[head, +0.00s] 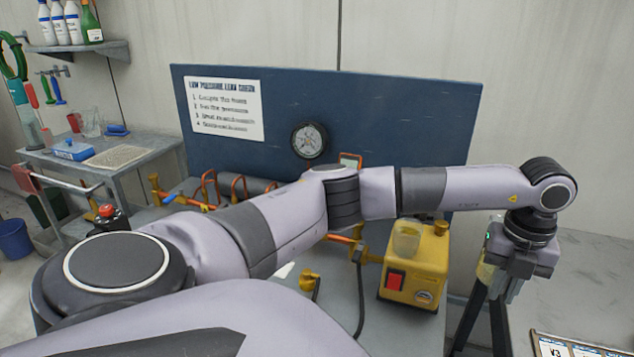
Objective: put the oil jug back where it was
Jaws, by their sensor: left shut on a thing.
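My left arm reaches across the picture, and its left gripper (507,284) points down at the right, beside the grey tabletop. It is shut on a pale yellow, see-through thing, which looks like the oil jug (486,272). Only a small part of the jug shows, to the left of the fingers; the gripper hides the rest. I cannot tell whether its base touches anything. My right gripper is not in view.
A yellow pump (412,275) with a red switch stands on the bench left of the gripper. Dark stand legs (472,318) are below the gripper. A grey tabletop (590,285) at right has bare room and a card tray (570,347) in front. A blue panel (400,120) stands behind.

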